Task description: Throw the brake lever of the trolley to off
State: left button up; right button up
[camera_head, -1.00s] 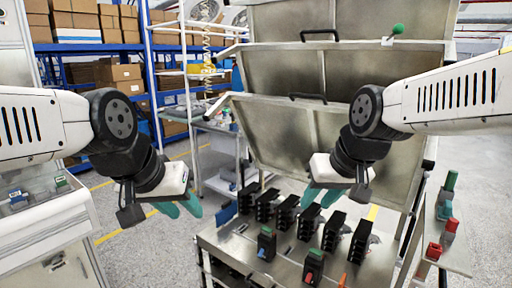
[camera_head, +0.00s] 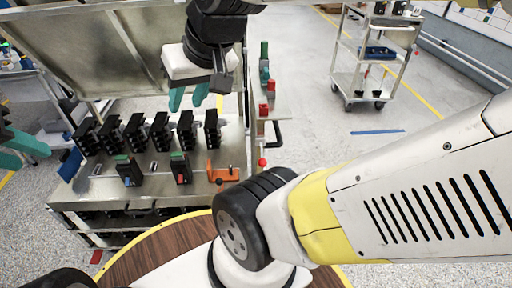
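A red ball knob (camera_head: 262,162) shows at the right side of the steel bench (camera_head: 107,187), below a narrow side shelf. I cannot tell for sure whether it belongs to the trolley's brake lever. An orange bracket-like part (camera_head: 222,173) lies at the right front of the bench top. A wheeled trolley (camera_head: 347,85) stands far off at the back right; no lever can be made out on it. My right gripper (camera_head: 188,98) is open and empty above the black breakers, up and left of the red knob. My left gripper (camera_head: 18,150) is open and empty at the left edge, partly cut off.
Several black breakers (camera_head: 160,132) stand in a row on the bench, with two more (camera_head: 180,168) in front. Red and green parts (camera_head: 265,82) stand on the side shelf. A round wooden surface (camera_head: 150,255) lies below. The floor between bench and far trolley is mostly clear.

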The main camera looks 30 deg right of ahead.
aim_at(262, 162)
jog(key=l+z, duration=0.1)
jog(key=z, duration=1.3)
jog(key=i+j, duration=0.05)
